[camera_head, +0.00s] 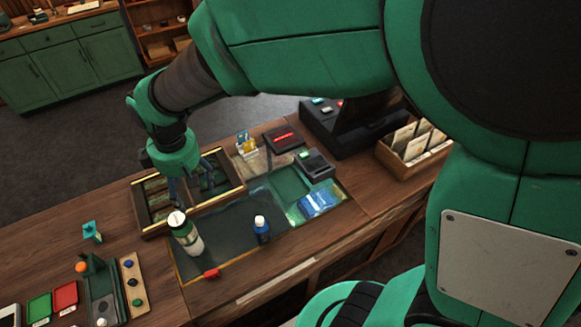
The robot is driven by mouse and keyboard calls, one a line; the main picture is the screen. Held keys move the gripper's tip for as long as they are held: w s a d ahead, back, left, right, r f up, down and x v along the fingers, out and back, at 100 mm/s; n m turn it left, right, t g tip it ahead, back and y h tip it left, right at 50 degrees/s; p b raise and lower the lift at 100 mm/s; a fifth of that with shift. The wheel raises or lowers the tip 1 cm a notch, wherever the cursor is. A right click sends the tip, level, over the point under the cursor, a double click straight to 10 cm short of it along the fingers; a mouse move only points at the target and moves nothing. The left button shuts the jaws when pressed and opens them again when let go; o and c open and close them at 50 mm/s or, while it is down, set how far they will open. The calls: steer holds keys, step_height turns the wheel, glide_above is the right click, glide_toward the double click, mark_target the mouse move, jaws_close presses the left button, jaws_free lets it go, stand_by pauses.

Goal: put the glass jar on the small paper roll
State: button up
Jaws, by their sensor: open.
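My gripper (190,182) points down over a wooden tray with dark compartments (148,228), with its fingers apart. I see nothing held between them, though the fingers are small and dark here. I cannot pick out a glass jar or a small paper roll with certainty. A white and dark green bottle-like container (193,243) with a pale top stands upright just in front of the tray. A small blue bottle (262,232) with a white cap stands upright to its right on the dark counter inset. My arm and gripper hide part of the tray.
A card terminal (315,164), a blue packet (319,204) and a black register (340,130) are to the right. A wooden box of cards (416,145) stands beyond. Red and green trays (64,298) are at lower left.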

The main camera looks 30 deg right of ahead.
steer(key=s+d+r+m+t, duration=0.2)
steer(key=s+d+r+m, duration=0.3)
steer(key=s+d+r, duration=0.2)
steer(key=s+d+r+m+t, duration=0.2)
steer(key=s+d+r+m, duration=0.3)
steer(key=s+d+r, duration=0.3)
steer(key=s+d, duration=0.4)
steer(key=shift+d+r, duration=0.2)
steer(key=shift+d, duration=0.05)
steer(key=shift+f, duration=0.1)
step_height(320, 180, down, 12)
steer(key=b, duration=1.2)
